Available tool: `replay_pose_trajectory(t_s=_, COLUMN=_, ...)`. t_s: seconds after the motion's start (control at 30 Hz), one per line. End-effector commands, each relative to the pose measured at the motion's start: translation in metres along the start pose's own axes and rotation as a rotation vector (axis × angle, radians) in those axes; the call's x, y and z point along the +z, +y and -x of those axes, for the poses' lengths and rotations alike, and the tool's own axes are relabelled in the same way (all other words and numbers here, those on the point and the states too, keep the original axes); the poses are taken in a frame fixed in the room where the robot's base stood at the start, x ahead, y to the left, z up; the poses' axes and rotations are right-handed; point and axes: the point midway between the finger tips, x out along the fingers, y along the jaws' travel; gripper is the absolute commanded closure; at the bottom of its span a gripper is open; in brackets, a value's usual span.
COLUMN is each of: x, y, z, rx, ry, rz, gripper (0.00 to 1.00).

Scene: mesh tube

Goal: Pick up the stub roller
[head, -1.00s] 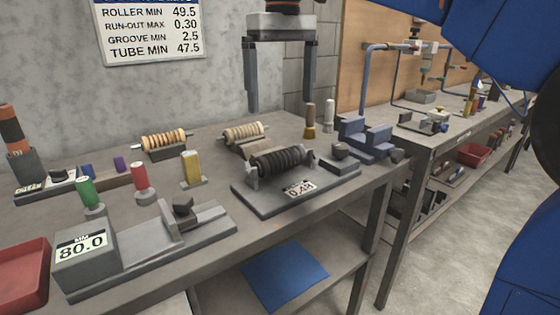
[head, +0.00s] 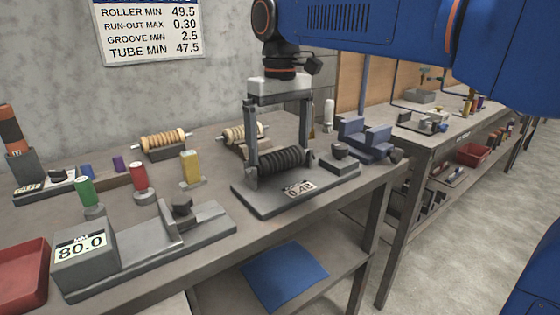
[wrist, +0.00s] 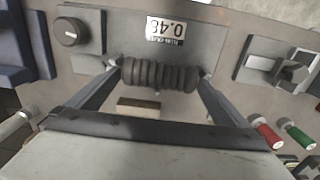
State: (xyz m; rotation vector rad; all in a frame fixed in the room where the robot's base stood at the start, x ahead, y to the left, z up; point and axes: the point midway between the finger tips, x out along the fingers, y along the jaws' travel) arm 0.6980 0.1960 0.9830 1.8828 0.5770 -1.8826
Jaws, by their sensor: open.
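The dark ribbed stub roller (head: 284,161) lies across the supports of a grey gauge plate (head: 262,203) whose display reads 0.48. It also shows in the wrist view (wrist: 160,75), lying sideways between my fingers. My gripper (head: 279,150) is open and lowered over the roller. One finger is near each end of the roller, and I cannot tell if either touches it. The right finger hides part of the roller's far end in the head view.
Two paler rollers, one tan (head: 163,140) and one cream (head: 243,133), rest on stands behind. A blue block fixture (head: 365,137) stands right of the gauge. A length gauge reading 80.0 (head: 84,255) and a red tray (head: 22,275) are at the front left.

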Motion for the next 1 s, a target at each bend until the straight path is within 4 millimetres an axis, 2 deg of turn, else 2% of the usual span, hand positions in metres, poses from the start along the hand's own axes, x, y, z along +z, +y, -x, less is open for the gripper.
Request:
replay_pose_trajectory(t_s=0.23, x=0.0, y=0.0, z=-0.003, rx=0.0, ry=0.0, rz=0.0, gripper=0.0)
replay_pose_trajectory(t_s=0.27, x=0.0, y=0.0, z=-0.003, rx=0.0, ry=0.0, rz=0.0, gripper=0.02)
replay_pose_trajectory(t_s=0.4, x=0.0, y=0.0, z=-0.002, rx=0.0, ry=0.0, rz=0.0, gripper=0.36)
replay_pose_trajectory(t_s=0.43, x=0.0, y=0.0, z=-0.002, rx=0.0, ry=0.0, rz=0.0, gripper=0.39)
replay_pose_trajectory(t_s=0.73, x=0.0, y=0.0, z=0.003, rx=0.0, ry=0.001, rz=0.0, gripper=0.39)
replay_pose_trajectory(t_s=0.87, x=-0.001, y=0.0, z=0.018, rx=0.0, ry=0.003, rz=0.0, gripper=0.39)
replay_pose_trajectory(t_s=1.0, x=-0.001, y=0.0, z=0.043, rx=0.0, ry=0.003, rz=0.0, gripper=0.39)
